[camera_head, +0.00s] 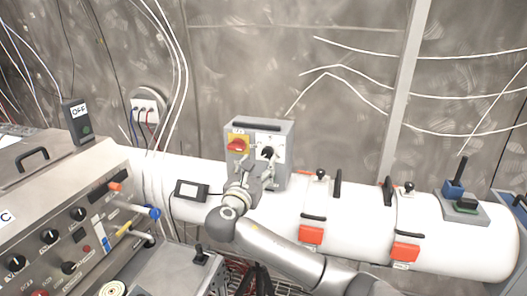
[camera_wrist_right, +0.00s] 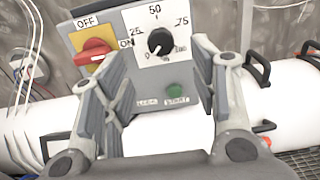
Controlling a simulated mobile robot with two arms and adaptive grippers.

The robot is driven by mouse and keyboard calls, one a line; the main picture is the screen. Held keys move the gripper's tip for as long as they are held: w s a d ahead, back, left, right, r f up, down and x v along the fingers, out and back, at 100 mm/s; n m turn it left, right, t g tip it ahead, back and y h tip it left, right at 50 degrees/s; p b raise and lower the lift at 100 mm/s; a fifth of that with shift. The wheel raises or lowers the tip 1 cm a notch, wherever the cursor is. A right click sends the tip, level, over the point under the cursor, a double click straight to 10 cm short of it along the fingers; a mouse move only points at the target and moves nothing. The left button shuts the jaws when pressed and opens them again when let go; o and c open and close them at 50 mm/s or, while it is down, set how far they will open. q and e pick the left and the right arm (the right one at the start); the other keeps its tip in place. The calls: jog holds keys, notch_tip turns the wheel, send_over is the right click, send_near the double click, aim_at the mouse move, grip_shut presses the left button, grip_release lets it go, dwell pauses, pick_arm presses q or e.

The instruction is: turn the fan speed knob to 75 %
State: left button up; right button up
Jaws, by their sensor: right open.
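The fan speed knob (camera_wrist_right: 160,42) is a black round knob on a white dial plate marked 25, 50 and 75. Its white pointer mark appears to point to the lower left, below the 25. In the head view the knob (camera_head: 267,152) sits on the grey control box (camera_head: 284,165) above the white pipe. My right gripper (camera_head: 256,167) is in front of the box. In the right wrist view its open fingers (camera_wrist_right: 160,62) stand on either side of the dial, with the knob between them in the picture. I see no contact. My left gripper is not in view.
A red rotary switch (camera_wrist_right: 93,53) on a yellow plate, marked OFF and ON, is left of the dial. A green start button (camera_wrist_right: 174,90) is below. A small black display (camera_head: 191,190) and orange-red clamps (camera_head: 311,234) are on the white pipe (camera_head: 455,240).

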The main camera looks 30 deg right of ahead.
aim_at(267, 154)
jog(key=p+x, duration=0.2)
jog(key=x, duration=0.5)
jog(key=shift+w+d+r, duration=0.1)
jog(key=shift+d, duration=0.2)
jog(key=shift+w+d+p, duration=0.4)
jog(key=shift+w, duration=0.1)
jog(key=c, duration=1)
